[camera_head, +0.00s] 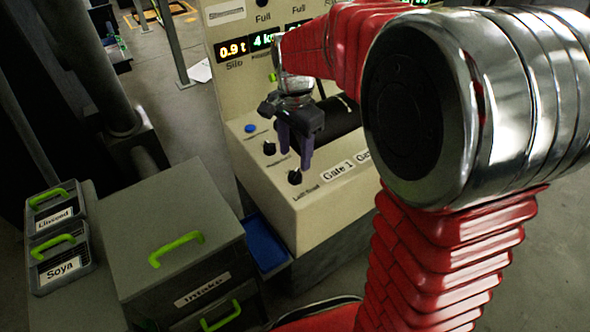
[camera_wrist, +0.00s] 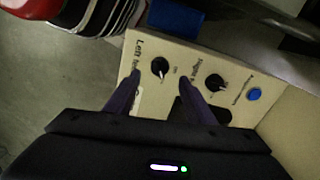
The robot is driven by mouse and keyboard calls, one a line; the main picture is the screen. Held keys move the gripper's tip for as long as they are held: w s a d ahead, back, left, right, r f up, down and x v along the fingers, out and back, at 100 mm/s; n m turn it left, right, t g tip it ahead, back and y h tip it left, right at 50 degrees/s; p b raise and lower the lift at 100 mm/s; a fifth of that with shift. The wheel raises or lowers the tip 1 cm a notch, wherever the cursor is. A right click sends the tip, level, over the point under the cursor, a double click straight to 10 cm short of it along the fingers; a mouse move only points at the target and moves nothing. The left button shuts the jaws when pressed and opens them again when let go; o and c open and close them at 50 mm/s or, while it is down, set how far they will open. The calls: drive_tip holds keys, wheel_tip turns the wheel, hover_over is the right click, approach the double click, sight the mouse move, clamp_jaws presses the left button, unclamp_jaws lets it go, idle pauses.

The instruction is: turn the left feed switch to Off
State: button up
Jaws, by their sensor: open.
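The left feed switch (camera_head: 294,177) is a small black knob near the front corner of the cream control panel (camera_head: 263,183), beside a label reading Left feed. In the wrist view the knob (camera_wrist: 160,66) shows a pale mark, but I cannot read which position it points at. My gripper (camera_head: 295,160) is open, with its two purple fingers pointing down above the panel close to the knob. In the wrist view the fingertips (camera_wrist: 160,78) lie on either side of the knob, which shows in the gap. Contact is not visible.
A second black knob (camera_head: 269,148) and a blue button (camera_head: 250,128) sit farther back on the panel. A display (camera_head: 232,48) reads 0.9 t. A grey Intake cabinet (camera_head: 180,240) with green handles and Linseed and Soya boxes (camera_head: 60,262) stand at left.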

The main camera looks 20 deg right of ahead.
sight(295, 172)
wheel_tip(295, 172, down, 7)
idle(0.4)
drive_tip(key=shift+c, duration=0.7)
drive_tip(key=c, duration=0.9)
